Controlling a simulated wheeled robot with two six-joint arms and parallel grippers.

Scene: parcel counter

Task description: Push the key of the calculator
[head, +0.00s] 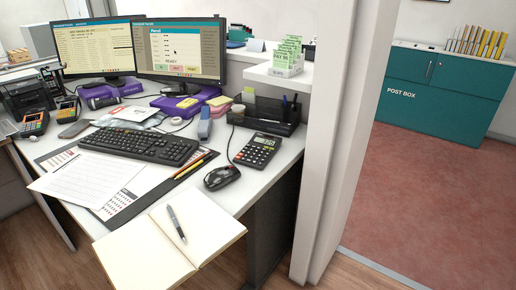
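The calculator (258,151) lies on the right part of the white desk, with dark keys and a small greenish display at its far end. Some of its keys look red or orange, but single keys are too small to tell apart. Nothing covers it. Neither of my grippers shows in the head view.
A black mouse (222,177) lies just in front of the calculator, and a keyboard (139,145) to its left. A black organizer (267,119) with pens stands behind it. An open notebook (170,237) overhangs the front edge. A white partition post (326,140) rises on the right.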

